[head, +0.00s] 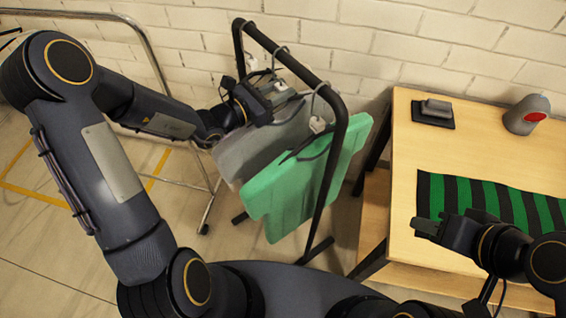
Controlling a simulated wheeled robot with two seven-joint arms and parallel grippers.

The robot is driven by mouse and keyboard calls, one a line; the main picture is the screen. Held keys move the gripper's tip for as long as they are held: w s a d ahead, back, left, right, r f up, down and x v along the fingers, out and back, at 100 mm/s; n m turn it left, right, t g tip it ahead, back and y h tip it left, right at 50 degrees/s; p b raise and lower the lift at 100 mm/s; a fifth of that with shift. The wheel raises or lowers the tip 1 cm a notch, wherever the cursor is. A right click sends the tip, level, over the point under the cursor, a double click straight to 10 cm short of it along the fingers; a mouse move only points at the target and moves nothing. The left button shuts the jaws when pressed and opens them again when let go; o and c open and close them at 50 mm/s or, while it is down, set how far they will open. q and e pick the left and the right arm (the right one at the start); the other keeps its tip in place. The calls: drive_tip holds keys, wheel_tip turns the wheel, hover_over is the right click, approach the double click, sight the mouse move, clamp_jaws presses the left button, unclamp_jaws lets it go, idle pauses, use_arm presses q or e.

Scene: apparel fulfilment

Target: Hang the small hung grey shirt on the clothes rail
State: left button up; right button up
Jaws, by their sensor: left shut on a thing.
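The grey shirt (253,150) hangs beside the green shirt (295,192), on the far side of it, under the black clothes rail (290,62). My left gripper (272,98) is at the rail's left side, above the grey shirt, shut at the top of its hanger. The gripper and arm partly hide the hanger, so I cannot tell whether its hook sits on the bar. The green shirt hangs from a hook near the rail's front end. My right gripper (428,229) is over the table's left part, near a striped cloth; its jaw opening is unclear.
The wooden table (405,180) stands right of the rail. It carries the green-and-black striped cloth (490,200), a dark block-like device (433,111) and a grey device with a red spot (527,115). A metal frame (150,50) stands at left; a brick wall is behind.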

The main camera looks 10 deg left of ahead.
use_arm(q)
drive_tip(key=shift+r+p, duration=1)
drive_tip(key=shift+r, duration=0.75)
drive_tip(key=shift+v, duration=3)
drive_tip(key=shift+a, duration=0.1)
drive_tip(key=p+v, duration=0.2)
drive_tip(key=v, duration=2.6)
